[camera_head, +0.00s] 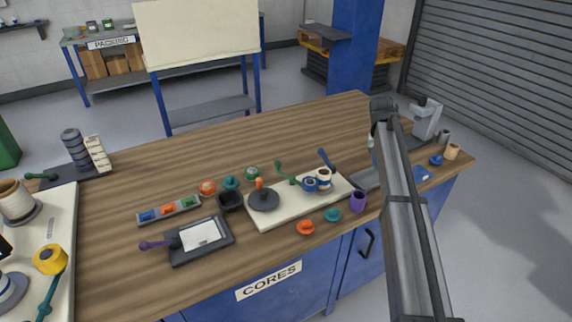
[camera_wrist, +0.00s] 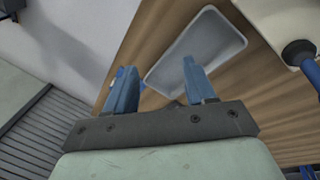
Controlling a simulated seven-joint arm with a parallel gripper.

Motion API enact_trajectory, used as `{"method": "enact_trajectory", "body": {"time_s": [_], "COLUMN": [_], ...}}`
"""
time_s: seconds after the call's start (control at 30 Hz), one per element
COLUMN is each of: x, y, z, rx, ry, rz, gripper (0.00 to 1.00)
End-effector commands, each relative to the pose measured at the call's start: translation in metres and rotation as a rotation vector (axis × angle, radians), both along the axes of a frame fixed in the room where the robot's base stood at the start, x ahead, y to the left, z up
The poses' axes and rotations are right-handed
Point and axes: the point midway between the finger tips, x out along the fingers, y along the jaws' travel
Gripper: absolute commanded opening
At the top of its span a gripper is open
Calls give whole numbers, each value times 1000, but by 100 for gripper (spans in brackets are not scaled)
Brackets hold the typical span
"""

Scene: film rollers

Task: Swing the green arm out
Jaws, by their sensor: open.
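The green arm (camera_head: 286,172) is a short lever with a round green knob. It sits on the cream plate (camera_head: 268,218) in the middle of the bench, left of a blue roller and a white-and-blue roller. In the head view my arm stands at the right of the plate and hides most of my gripper. In the wrist view my gripper (camera_wrist: 159,64) shows two blue fingers spread apart with nothing between them. It points down toward a grey tray (camera_wrist: 197,50). The plate's corner (camera_wrist: 280,12) shows at the upper right; I cannot make out the green arm there.
A dark blue lever (camera_head: 328,160) stands at the plate's right end, near my arm. A dark disc with an orange knob (camera_head: 260,190) stands left of the green arm. Loose orange, teal and purple pieces lie along the front.

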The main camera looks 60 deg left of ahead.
Motion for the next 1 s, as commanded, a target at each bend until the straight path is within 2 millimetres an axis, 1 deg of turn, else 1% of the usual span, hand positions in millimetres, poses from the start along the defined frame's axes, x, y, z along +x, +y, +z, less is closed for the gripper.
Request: {"method": "enact_trajectory", "body": {"time_s": [0.03,0.07,0.1,0.17,0.2,0.27,0.3,0.37,0.4,0.47,0.5,0.6,0.7,0.8,0.87,1.0], "x": [-22,-35,-52,-79,-97,-126,-146,-176,-195,-222,-239,-273,-296,-308,-311,-309], "y": [28,42,58,83,98,121,136,156,168,184,193,211,221,226,226,226], "z": [9,13,18,26,31,38,42,50,55,61,65,73,78,80,78,67], "rx": [-2,-3,-4,-7,-10,-14,-16,-21,-24,-28,-31,-36,-41,-43,-43,-43], "ry": [5,9,14,22,29,38,42,50,56,63,67,75,82,85,85,85], "rz": [48,77,112,168,204,261,297,352,386,435,463,522,562,582,587,588], "gripper": [55,55,55,55,55,55,55,55,55,55,55,55,55,55,55,55]}}
